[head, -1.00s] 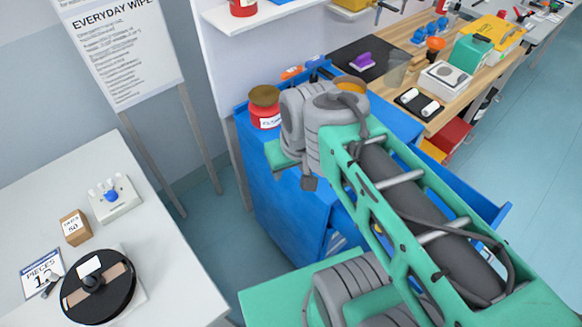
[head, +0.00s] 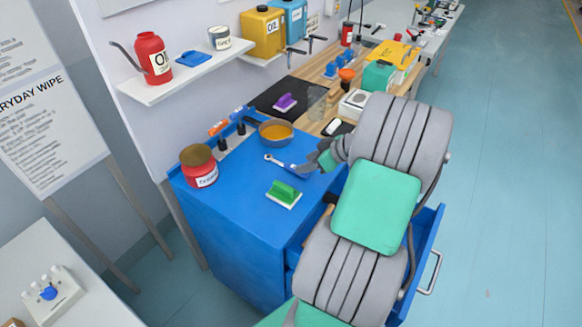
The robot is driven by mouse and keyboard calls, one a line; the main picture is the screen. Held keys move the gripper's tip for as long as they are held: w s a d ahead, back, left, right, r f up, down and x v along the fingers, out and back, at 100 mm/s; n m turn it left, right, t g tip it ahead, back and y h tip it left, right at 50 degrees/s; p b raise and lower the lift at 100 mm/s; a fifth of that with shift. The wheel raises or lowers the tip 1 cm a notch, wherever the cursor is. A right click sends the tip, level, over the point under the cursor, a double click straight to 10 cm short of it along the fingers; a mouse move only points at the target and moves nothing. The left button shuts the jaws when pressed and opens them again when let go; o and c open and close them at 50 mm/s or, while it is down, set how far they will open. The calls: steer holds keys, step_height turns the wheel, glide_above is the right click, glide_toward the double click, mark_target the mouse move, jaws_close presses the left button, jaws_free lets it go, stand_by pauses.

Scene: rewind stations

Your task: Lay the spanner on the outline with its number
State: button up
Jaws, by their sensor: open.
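A small silver spanner (head: 274,160) lies on the blue cabinet top (head: 240,240), its head pointing left. My gripper (head: 302,169) is low over the cabinet top at the spanner's right end. The gripper is open; its fingers are small and partly hidden by my wrist, so I cannot tell whether they touch the spanner. I cannot make out any numbered outline in this view; my arm covers the right part of the cabinet.
On the cabinet are a red tin (head: 199,170), a bowl of orange contents (head: 276,132) and a green-handled block (head: 284,194). An open drawer (head: 425,262) juts out at right. A wall shelf (head: 190,72) overhangs behind. The cabinet's front left is clear.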

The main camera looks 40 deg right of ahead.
mark_target(286, 165)
steer(key=p+x, duration=0.1)
steer(key=x, duration=0.4)
steer(key=shift+w+a+p, duration=0.1)
steer(key=shift+w+p, duration=0.05)
steer(key=shift+p, duration=0.25)
steer(key=shift+c, duration=0.4)
jaws_close()
